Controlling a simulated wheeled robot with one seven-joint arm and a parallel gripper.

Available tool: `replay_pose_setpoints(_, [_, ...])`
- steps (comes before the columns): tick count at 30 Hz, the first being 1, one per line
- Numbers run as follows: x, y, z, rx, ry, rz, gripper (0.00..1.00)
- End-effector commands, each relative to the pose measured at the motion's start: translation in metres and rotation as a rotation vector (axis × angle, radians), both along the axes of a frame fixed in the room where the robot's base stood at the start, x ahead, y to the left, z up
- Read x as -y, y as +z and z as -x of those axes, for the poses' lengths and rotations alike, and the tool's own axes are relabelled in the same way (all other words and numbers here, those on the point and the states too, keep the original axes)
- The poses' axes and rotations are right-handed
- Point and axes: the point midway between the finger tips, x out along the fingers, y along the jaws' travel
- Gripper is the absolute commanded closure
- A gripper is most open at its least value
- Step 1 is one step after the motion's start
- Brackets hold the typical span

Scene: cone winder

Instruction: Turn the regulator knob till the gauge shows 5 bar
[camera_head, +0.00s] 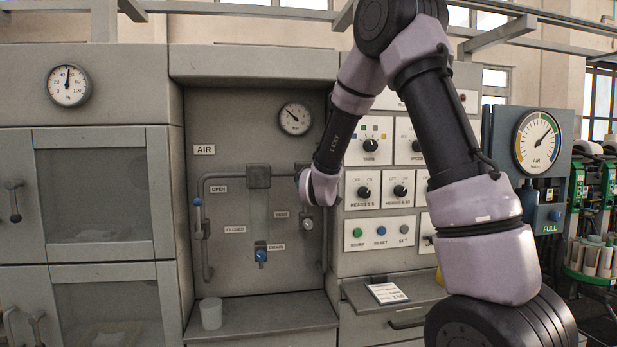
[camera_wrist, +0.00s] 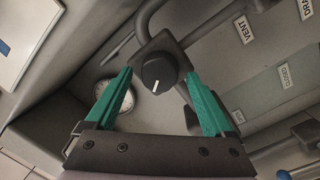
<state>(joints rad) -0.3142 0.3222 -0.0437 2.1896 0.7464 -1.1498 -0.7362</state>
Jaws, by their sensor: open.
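The regulator knob (camera_wrist: 157,75) is round and black with a white mark pointing towards the bottom of the wrist view. It sits on a dark square body on a grey pipe. My gripper (camera_wrist: 159,78) is open, its green fingers on either side of the knob; I cannot tell whether they touch it. In the head view my arm's end hides the knob and the fingers. The small round gauge (camera_head: 295,118) is on the AIR panel above; its needle points to upper left and its figures are too small to read. A green finger partly covers the gauge (camera_wrist: 103,89) in the wrist view.
Pipes cross the AIR panel (camera_head: 229,262), with a blue-handled lever (camera_head: 198,203) at left and a blue drain valve (camera_head: 261,255) below. A pale cup (camera_head: 210,313) stands on the ledge. A control panel (camera_head: 376,225) is close at right. A larger AIR gauge (camera_head: 538,141) hangs further right.

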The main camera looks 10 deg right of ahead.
Motion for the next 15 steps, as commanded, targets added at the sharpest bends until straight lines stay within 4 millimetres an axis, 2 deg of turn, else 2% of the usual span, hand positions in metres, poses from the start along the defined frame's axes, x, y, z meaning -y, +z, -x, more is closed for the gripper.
replay_pose_setpoints(9, [0.0005, 0.0004, -0.0039, 0.001, -0.001, 0.0, 0.13])
replay_pose_setpoints(10, [0.0005, 0.0004, -0.0039, 0.001, -0.001, 0.0, 0.17])
replay_pose_setpoints(14, [0.0004, 0.0004, -0.0037, 0.001, 0.001, 0.0, 0.66])
replay_pose_setpoints(15, [0.0004, 0.0004, -0.0037, 0.001, 0.001, 0.0, 0.81])
